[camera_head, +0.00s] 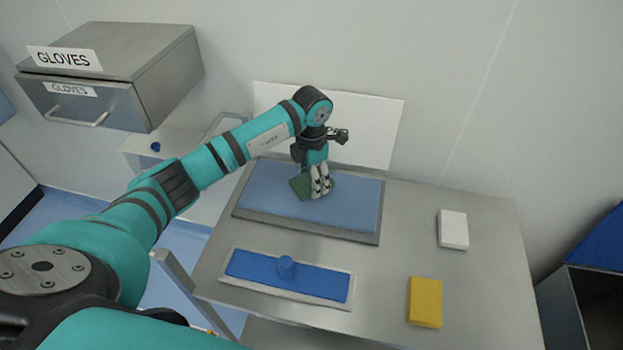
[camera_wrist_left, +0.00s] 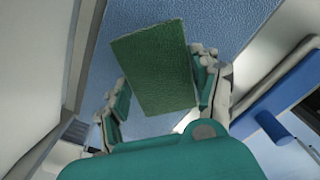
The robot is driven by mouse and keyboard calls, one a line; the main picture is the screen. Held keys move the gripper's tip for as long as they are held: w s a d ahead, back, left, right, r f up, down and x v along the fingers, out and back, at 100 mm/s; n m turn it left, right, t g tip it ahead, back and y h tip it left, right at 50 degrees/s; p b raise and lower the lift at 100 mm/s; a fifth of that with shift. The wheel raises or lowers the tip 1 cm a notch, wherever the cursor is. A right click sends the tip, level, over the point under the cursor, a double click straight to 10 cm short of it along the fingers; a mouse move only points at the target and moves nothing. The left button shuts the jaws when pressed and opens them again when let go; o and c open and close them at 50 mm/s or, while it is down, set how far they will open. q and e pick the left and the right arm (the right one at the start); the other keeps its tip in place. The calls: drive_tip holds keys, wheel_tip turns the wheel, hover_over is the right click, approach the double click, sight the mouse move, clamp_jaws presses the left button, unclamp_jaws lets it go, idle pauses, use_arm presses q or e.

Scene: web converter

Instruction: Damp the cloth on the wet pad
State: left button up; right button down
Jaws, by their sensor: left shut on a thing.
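A green cloth (camera_head: 299,187) is held in my left gripper (camera_head: 319,188), above or on the blue wet pad (camera_head: 352,203) in its grey tray. In the left wrist view the cloth (camera_wrist_left: 155,68) sits between the two fingers of the left gripper (camera_wrist_left: 160,90), with the blue pad (camera_wrist_left: 230,20) behind it. I cannot tell whether the cloth touches the pad. My right gripper does not show.
A second tray with a blue pad (camera_head: 250,265) and a blue knob (camera_head: 286,267) lies in front. A yellow block (camera_head: 425,302) and a white block (camera_head: 453,229) lie at the right. A steel gloves box (camera_head: 115,75) hangs at the upper left. The table's middle right is clear.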

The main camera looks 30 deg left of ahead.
use_arm(q)
drive_tip(key=shift+r+p, duration=1.2)
drive_tip(key=shift+r, duration=0.9)
